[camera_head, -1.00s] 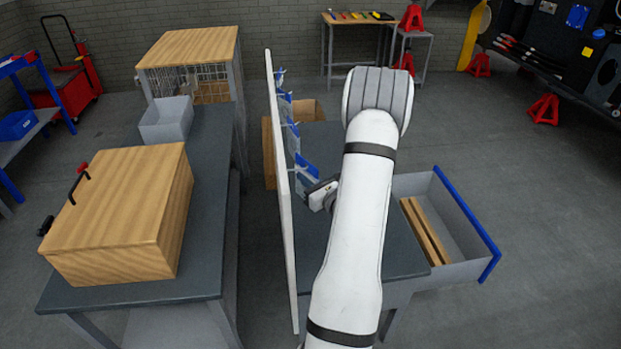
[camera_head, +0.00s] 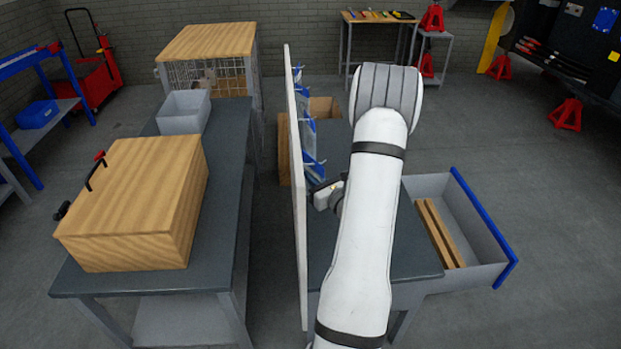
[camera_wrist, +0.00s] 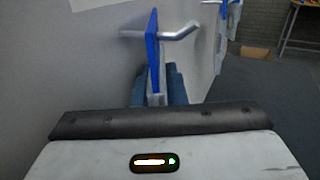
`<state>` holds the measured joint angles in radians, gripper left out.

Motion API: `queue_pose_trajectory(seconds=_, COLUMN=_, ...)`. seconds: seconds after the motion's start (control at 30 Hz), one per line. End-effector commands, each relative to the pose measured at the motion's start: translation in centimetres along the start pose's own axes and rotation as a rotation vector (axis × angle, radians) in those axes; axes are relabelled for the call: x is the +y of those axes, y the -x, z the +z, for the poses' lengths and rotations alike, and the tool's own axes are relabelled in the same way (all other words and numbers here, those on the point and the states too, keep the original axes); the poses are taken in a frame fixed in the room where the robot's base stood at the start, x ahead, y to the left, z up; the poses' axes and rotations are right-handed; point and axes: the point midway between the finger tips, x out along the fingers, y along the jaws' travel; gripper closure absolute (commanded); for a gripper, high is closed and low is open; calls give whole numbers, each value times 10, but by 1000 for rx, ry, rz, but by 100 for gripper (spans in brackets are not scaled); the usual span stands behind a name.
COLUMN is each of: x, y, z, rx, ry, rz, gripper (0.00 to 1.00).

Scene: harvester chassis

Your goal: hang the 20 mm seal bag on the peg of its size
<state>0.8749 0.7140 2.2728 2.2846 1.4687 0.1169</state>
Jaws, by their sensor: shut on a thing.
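In the wrist view my gripper (camera_wrist: 157,92) is shut on a blue-topped seal bag (camera_wrist: 152,52), seen nearly edge-on. A metal peg (camera_wrist: 178,34) with an upturned tip sticks out from the pale board. It shows on both sides of the bag's blue top; the bag covers its middle, and I cannot tell whether the peg passes through the bag's hole. No size label is readable. In the head view my gripper (camera_head: 325,193) is close to the right face of the board (camera_head: 297,200), partly hidden by my arm.
Other blue bags hang on pegs farther along the board; one shows in the wrist view (camera_wrist: 224,22). The board stands on a dark bench (camera_head: 400,255) with an open drawer (camera_head: 490,262) at the right. A wooden box (camera_head: 135,200) sits on the left bench.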

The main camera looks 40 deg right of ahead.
Motion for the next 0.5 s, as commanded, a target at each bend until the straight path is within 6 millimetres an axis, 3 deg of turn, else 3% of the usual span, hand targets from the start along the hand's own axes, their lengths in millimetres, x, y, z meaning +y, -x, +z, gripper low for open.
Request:
queue_pose_trajectory(seconds=0.27, x=-1, y=0, z=0, rx=-1, ry=0, rz=-1, gripper=100)
queue_pose_trajectory(seconds=0.3, x=-1, y=0, z=0, rx=-1, ry=0, rz=-1, gripper=86)
queue_pose_trajectory(seconds=0.5, x=-1, y=0, z=0, rx=0, ry=0, rz=-1, gripper=70)
